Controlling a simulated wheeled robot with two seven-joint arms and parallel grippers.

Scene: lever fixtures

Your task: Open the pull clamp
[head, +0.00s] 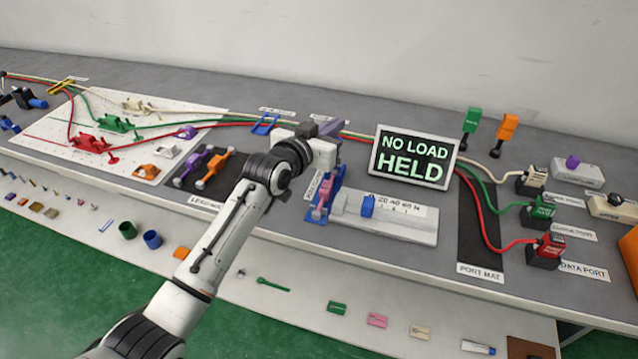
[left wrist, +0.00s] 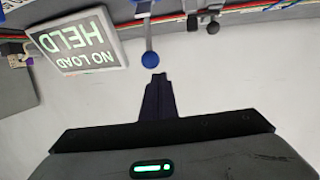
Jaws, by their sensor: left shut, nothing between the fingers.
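A fixture with a blue base and pink part (head: 322,196) stands left of a white scale board, partly hidden by my arm; I cannot tell for sure that it is the pull clamp. In the left wrist view, which is upside down, a grey lever with a blue ball knob (left wrist: 150,58) stands just beyond my fingertips. My left gripper (head: 331,127) is over the fixture's far end, left of the display. Its dark fingers (left wrist: 157,78) are shut and empty, close to the knob; I cannot tell whether they touch. My right gripper does not show.
A display (head: 414,157) reading "NO LOAD HELD" stands just right of my gripper. The scale board (head: 400,222) carries a blue block (head: 367,205). Purple and orange clamps (head: 213,170) lie to the left. Cables run along the back to plugs at the right.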

